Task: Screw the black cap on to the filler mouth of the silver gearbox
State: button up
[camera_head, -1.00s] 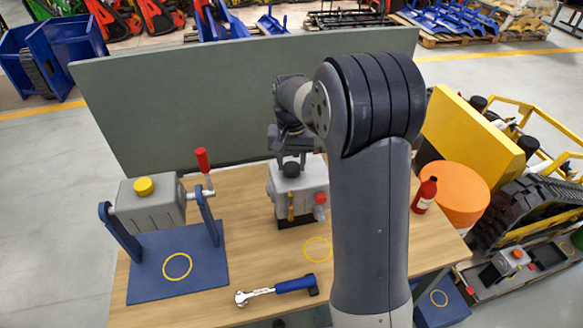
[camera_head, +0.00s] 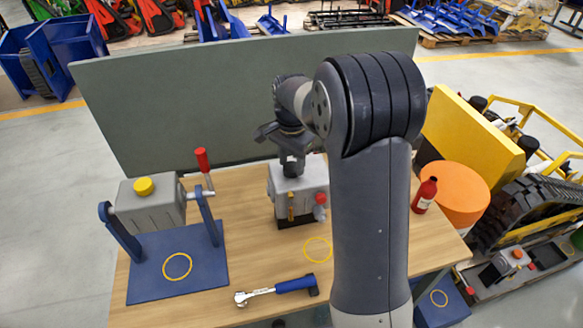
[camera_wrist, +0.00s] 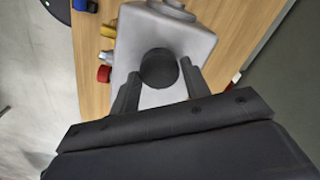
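The silver gearbox (camera_head: 312,187) stands on the wooden table; its pale top also fills the upper middle of the wrist view (camera_wrist: 190,40). The black cap (camera_wrist: 158,68) is a round disc over the gearbox's top. The filler mouth is hidden, and I cannot tell how tightly the cap sits on it. My gripper (camera_wrist: 159,72) is directly above the gearbox, with one finger on each side of the cap. The fingertips are very close to the cap's sides; whether they touch it is not clear. In the head view my gripper (camera_head: 292,168) largely covers the cap.
A blue stand (camera_head: 205,272) with a grey box (camera_head: 150,208) is at left. A blue-handled ratchet (camera_head: 280,288) lies in front. A red bottle (camera_head: 425,195) stands at right. A grey-green panel (camera_head: 180,110) rises behind the table. Bare wood surrounds the yellow ring (camera_head: 318,250).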

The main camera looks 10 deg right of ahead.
jog(key=o, duration=0.3)
jog(key=shift+o, duration=0.2)
jog(key=n, duration=0.6)
jog(key=shift+n, duration=0.4)
jog(key=n, duration=2.2)
jog(key=shift+f, duration=0.1)
